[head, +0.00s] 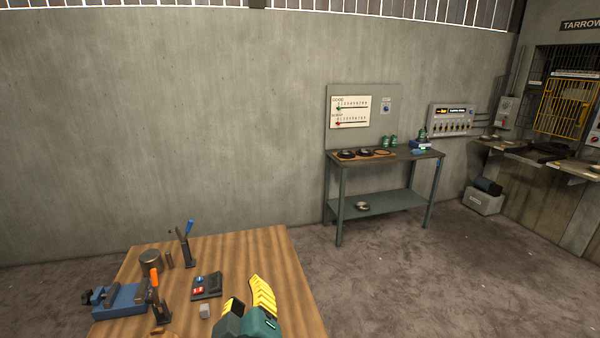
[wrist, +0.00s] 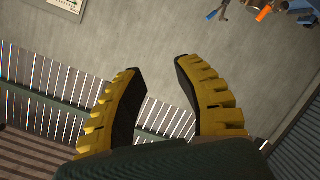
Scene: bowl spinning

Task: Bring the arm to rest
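My gripper (head: 245,290) shows at the lower middle of the head view, with yellow ridged fingers and a dark green body, over the right part of the wooden table (head: 265,255). In the wrist view my gripper (wrist: 158,64) has its two fingers spread well apart, with nothing between them. The wrist view looks past the fingers at the wall and the window strip. Most of my arm is outside the head view.
On the table are a blue vise (head: 125,298), a metal cup (head: 151,261), a blue-handled clamp (head: 186,245), an orange-handled clamp (head: 155,285), a dark box with colored buttons (head: 206,286) and a small grey block (head: 205,311). A green workbench (head: 385,202) stands against the wall. Floor between is clear.

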